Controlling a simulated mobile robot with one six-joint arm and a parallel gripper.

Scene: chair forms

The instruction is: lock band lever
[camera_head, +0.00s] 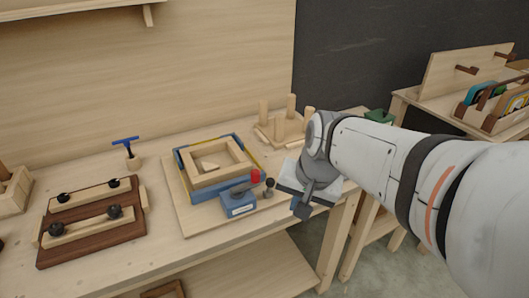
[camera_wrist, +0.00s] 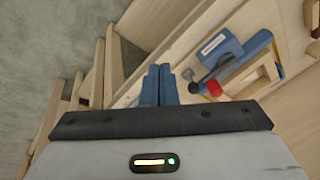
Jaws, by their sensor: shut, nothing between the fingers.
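A wooden frame (camera_head: 221,165) lies on a light board with a blue and yellow band (camera_head: 180,163) around it. At its near right corner sits a blue clamp body (camera_head: 238,206) with a white label, a blue bar, a red tip (camera_head: 255,176) and a dark knob (camera_head: 269,183). In the wrist view the clamp body (camera_wrist: 224,50), red tip (camera_wrist: 214,88) and dark knob (camera_wrist: 188,74) are at the right. My gripper (camera_head: 300,208) is right of the clamp, apart from it, near the bench's front edge. Its blue fingers (camera_wrist: 158,84) are together and empty. I cannot tell whether the lever is locked.
A dark board with clamped strips (camera_head: 92,222) lies at left on the bench. A blue T-handle (camera_head: 126,142) stands behind it. A pegged wooden stand (camera_head: 281,128) is behind the frame. Open floor lies beyond the bench edge.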

